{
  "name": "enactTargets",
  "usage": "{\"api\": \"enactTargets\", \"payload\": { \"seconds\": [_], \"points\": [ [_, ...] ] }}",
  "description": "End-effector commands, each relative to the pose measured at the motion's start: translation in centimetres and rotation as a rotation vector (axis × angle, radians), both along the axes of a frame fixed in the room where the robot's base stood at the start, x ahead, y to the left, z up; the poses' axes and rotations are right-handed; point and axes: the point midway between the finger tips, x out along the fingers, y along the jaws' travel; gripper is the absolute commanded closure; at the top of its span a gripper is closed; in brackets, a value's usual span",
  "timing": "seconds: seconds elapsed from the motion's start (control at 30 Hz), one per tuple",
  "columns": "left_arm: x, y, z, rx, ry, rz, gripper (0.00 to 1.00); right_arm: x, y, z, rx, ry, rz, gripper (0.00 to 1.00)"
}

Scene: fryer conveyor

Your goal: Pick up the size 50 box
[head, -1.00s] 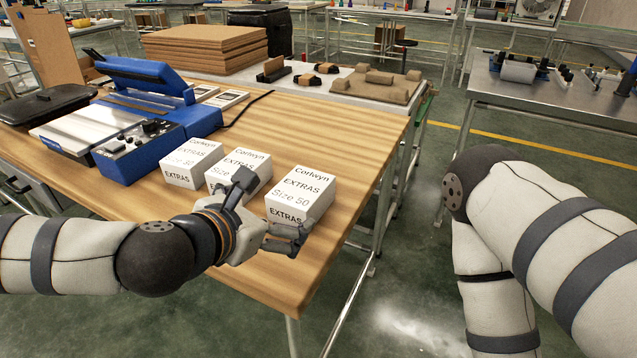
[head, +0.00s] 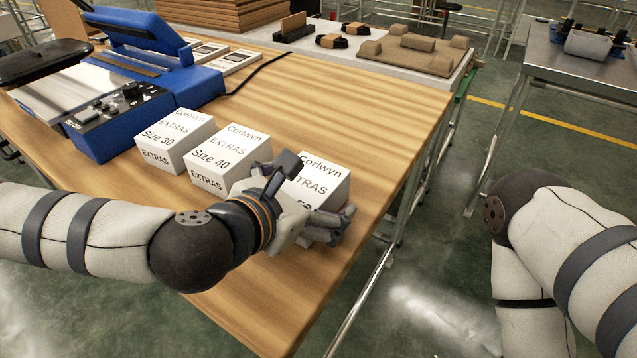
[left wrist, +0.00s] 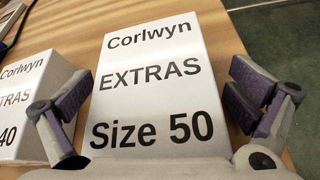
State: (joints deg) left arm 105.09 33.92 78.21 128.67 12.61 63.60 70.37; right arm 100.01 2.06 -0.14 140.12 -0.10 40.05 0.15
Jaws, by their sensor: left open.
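The size 50 box (head: 322,181) is a white carton with black lettering, standing rightmost in a row of boxes on the wooden table (head: 300,110). My left gripper (head: 312,190) is at the box's near side and covers part of its front. In the left wrist view the size 50 box (left wrist: 155,85) fills the middle, between the two open fingers of my left gripper (left wrist: 160,105). One finger is on each side of the box, and a gap shows at the right finger. My right gripper is out of the picture; only its arm shows at the right.
The size 40 box (head: 225,150) and size 30 box (head: 175,138) stand left of it, with the size 40 box close to the left finger in the wrist view. A blue sealing machine (head: 150,95) is at the left. The table's right edge is near the box.

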Motion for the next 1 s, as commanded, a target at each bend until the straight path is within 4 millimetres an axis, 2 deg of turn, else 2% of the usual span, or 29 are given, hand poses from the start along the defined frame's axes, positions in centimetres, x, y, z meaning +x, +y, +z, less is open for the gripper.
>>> {"api": "enactTargets", "payload": {
  "seconds": [0.17, 0.4, 0.87, 1.0],
  "points": [
    [0.1, 0.1, 0.1, 0.004, -0.002, 0.004, 0.0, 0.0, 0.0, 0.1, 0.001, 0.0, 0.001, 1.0],
    [0.0, 0.1, 0.1, 0.004, -0.001, 0.003, 0.53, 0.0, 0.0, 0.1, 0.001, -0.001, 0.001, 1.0],
    [0.0, 0.2, 0.0, 0.005, 0.001, 0.004, 0.55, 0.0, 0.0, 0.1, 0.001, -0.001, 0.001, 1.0],
    [0.1, 0.2, 1.3, 0.006, -0.002, 0.004, 0.55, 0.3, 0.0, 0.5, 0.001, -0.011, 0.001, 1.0]
  ]
}}
